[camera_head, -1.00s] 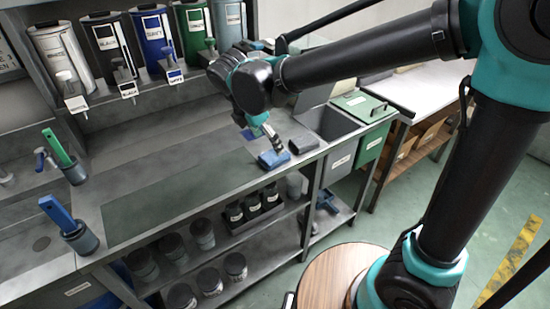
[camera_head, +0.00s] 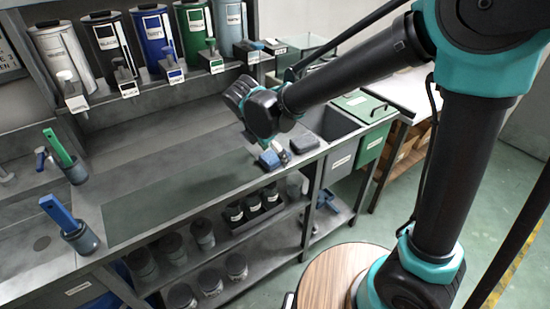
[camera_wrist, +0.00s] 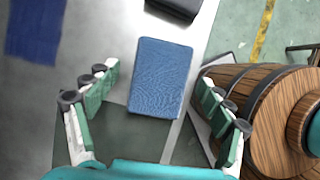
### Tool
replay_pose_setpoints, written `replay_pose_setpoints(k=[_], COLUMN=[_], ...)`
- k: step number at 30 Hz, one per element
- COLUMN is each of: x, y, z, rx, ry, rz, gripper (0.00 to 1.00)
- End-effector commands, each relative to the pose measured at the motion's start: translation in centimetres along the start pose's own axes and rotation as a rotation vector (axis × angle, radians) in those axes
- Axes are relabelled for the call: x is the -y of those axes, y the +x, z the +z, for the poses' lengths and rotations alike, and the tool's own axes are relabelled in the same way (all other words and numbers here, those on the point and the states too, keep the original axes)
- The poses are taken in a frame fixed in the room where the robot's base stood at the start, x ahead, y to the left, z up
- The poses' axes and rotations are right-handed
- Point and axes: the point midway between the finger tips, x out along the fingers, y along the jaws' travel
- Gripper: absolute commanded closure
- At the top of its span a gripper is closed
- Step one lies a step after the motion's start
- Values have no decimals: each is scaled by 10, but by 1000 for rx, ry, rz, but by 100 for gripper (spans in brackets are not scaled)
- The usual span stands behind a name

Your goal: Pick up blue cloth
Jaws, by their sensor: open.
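A light blue, textured, rectangular pad (camera_wrist: 160,77) lies near the bench's front edge. It also shows in the head view (camera_head: 268,160). A darker blue, flat, fabric-like piece (camera_wrist: 35,28) lies at the upper left of the wrist view. I cannot tell for sure which of the two is the blue cloth. My gripper (camera_wrist: 158,80) is open and empty, its fingers on either side of the light blue pad in the wrist view. In the head view my gripper (camera_head: 277,153) is low over the bench at the pad, partly hidden by my wrist. Contact cannot be told.
A dark block (camera_head: 304,143) lies right of the pad, near the sink. Several containers (camera_head: 153,40) stand on the back shelf. Two holders with a green (camera_head: 57,147) and a blue handle (camera_head: 58,212) stand at the left. The middle of the bench is clear.

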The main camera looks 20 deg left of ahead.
Motion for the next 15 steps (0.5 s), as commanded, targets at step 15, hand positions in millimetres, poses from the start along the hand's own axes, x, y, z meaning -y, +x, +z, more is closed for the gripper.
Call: replay_pose_setpoints(k=[15], x=[0], y=[4], z=[-2], rx=[0], ry=[0], rz=[0], gripper=[19])
